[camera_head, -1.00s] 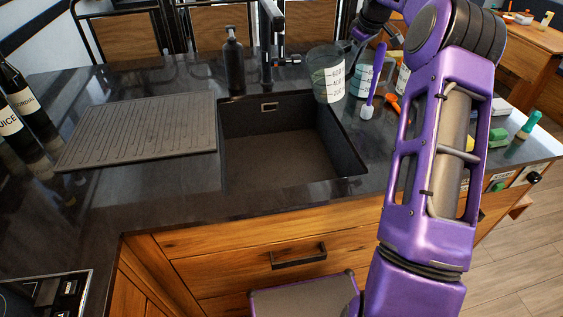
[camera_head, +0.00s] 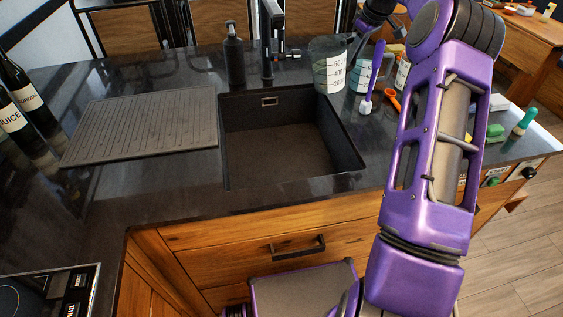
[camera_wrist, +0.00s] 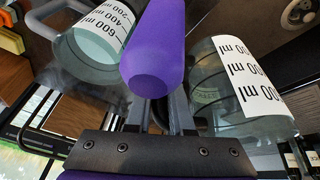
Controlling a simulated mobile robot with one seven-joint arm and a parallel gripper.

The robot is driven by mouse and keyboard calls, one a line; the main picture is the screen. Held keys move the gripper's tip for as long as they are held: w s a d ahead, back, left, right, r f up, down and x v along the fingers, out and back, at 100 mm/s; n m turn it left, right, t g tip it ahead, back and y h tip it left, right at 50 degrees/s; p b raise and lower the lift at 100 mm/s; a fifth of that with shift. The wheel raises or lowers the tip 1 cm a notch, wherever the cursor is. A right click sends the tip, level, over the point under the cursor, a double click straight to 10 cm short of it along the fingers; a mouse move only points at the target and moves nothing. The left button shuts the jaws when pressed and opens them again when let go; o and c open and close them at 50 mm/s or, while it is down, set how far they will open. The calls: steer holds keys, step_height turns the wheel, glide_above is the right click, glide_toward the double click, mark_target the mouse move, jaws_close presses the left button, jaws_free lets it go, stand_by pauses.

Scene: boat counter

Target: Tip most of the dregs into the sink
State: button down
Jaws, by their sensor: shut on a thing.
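A clear measuring jug (camera_head: 328,66) with a white scale label is at the back right corner of the sink (camera_head: 285,145), upright or nearly so. My gripper (camera_head: 353,47) is at its right side, shut on it, apparently by the handle; the grip itself is mostly hidden. In the wrist view the jug (camera_wrist: 205,70) is right of my fingers (camera_wrist: 168,118), with a greenish tint low inside. I cannot tell the dregs' level. The sink basin looks empty.
A second jug (camera_head: 361,77) with pale contents and a purple brush (camera_head: 376,70) stand close right of the held jug; the brush handle (camera_wrist: 153,45) crosses the wrist view. The tap (camera_head: 267,45) and dark soap bottle (camera_head: 234,58) are behind the sink. A drainer (camera_head: 145,125) lies left.

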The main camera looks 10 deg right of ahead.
step_height(320, 180, up, 6)
steer(key=shift+f, duration=0.15)
steer(key=shift+a, duration=0.1)
steer(key=shift+m+h, duration=0.3)
steer(key=shift+m, duration=0.6)
steer(key=a+f, duration=0.1)
steer(key=a, duration=0.1)
steer(key=a+f, duration=0.3)
steer(key=a, duration=0.1)
steer(key=shift+s+f, duration=0.15)
steer(key=shift+s, duration=0.2)
steer(key=s+a+f+m, duration=0.2)
steer(key=s+a+f, duration=0.5)
steer(key=s+a, duration=0.1)
steer(key=s+a+f+m+h, duration=0.1)
steer(key=s+a+f+m, duration=0.1)
steer(key=s+a+f, duration=0.5)
steer(key=s+a, duration=0.2)
steer(key=s, duration=0.2)
steer(key=shift+s+h, duration=0.25)
steer(key=shift+h, duration=0.05)
